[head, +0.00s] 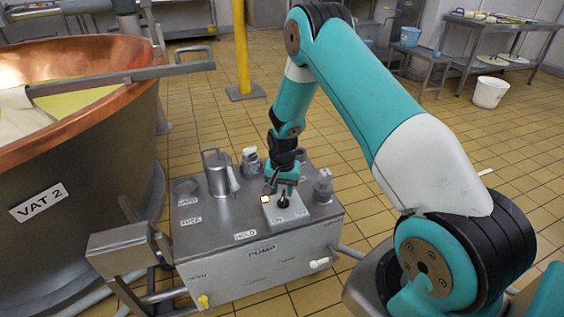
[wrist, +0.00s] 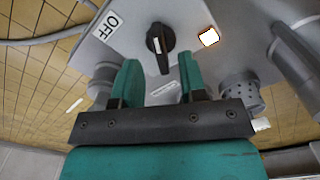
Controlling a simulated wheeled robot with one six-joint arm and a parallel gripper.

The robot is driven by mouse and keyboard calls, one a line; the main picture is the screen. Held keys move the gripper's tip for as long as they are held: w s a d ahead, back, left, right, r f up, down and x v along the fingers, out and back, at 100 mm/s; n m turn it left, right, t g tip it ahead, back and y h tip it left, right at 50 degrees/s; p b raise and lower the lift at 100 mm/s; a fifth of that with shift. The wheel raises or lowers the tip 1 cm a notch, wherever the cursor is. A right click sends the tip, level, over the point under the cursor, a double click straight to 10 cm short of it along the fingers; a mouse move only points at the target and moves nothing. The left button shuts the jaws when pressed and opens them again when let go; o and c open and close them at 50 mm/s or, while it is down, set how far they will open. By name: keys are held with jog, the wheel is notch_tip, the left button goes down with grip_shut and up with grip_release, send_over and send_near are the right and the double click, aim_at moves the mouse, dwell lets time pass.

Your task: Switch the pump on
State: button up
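The pump box (head: 262,252), a grey metal cabinet labelled PUMP, stands beside VAT 2. On its top is a control plate with a black rotary knob (head: 283,202), ON and OFF labels and a small glowing lamp (head: 265,199). In the wrist view the knob (wrist: 159,45) has a white pointer mark; the lamp (wrist: 208,37) is lit pale at its right, and the OFF label (wrist: 109,24) is at its left. My gripper (head: 284,189) is just above the knob. In the wrist view its fingers (wrist: 158,66) are apart, with the knob's near end between the tips, untouched.
A grey canister (head: 217,173) and smaller fittings (head: 251,160) stand on the box left of and behind my gripper. A grey fitting (head: 323,186) stands close at right. The copper vat (head: 85,130) is at left.

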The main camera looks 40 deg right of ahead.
aim_at(282, 197)
notch_tip(282, 197, up, 14)
jog(key=p, duration=0.1)
jog(key=shift+f, duration=0.25)
dwell(0.5)
jog(key=s+a+r+n+y, duration=0.2)
jog(key=s+a+r+n, duration=0.55)
jog(key=a+r, duration=0.65)
jog(key=s+a+r+n+y, duration=0.1)
jog(key=s+a+r+n, duration=0.15)
jog(key=s, duration=0.45)
jog(key=s+a+r+n, duration=0.2)
jog(key=s+a+n, duration=0.2)
jog(key=s, duration=0.3)
jog(key=s+a+r+n+y, duration=0.1)
jog(key=s+a+r+n, duration=0.2)
jog(key=s, duration=0.3)
notch_tip(282, 197, up, 13)
jog(key=p, duration=1.3)
jog(key=shift+m, duration=0.3)
